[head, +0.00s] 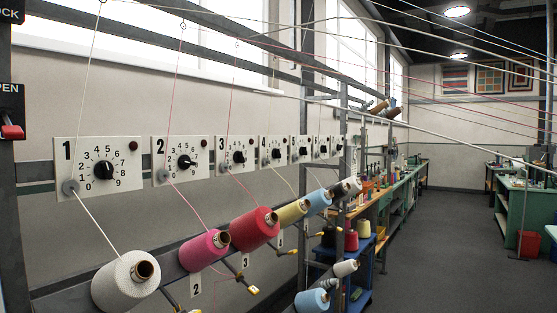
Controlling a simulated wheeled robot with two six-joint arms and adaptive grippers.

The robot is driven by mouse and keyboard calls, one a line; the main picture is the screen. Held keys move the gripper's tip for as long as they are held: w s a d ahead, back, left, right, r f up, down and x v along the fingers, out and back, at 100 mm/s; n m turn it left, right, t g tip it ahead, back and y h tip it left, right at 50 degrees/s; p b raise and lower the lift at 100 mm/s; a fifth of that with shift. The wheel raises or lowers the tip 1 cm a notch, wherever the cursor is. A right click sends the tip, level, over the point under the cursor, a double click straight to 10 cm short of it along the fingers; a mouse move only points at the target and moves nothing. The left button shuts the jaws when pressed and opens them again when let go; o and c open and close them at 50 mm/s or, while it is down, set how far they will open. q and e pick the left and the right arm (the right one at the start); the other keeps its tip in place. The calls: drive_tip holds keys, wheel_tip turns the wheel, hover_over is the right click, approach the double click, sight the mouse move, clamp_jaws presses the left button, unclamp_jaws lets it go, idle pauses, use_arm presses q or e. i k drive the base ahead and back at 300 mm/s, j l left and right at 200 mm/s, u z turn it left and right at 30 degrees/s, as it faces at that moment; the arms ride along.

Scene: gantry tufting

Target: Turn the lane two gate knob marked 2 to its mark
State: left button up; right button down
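The lane two gate knob (184,161) is a small black knob at the middle of the white plate marked 2 (203,175), on the wall rail at left. A dial of numbers runs around it; its pointer is too small to read surely. A small dark red button sits at the plate's upper right. A pink yarn runs down past the plate's left side, by a grey disc, to the pink cone (204,251) below. Neither of my grippers is in view.
Plate 1 (72,180) and plate 3 (221,166) flank it. Yarn cones, such as the white one (116,284) and the red one (254,229), stick out below. Yarns cross overhead. A red lever (12,131) is at far left. The floor (440,245) at right is clear.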

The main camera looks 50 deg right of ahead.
sight(185, 162)
drive_tip(key=z, duration=1.1)
drive_tip(key=l+u, duration=0.35)
drive_tip(key=i+l+u, duration=0.1)
drive_tip(key=l+u, duration=0.25)
drive_tip(key=l, duration=0.15)
drive_tip(key=l+u, duration=0.35)
drive_tip(key=k+l, duration=0.05)
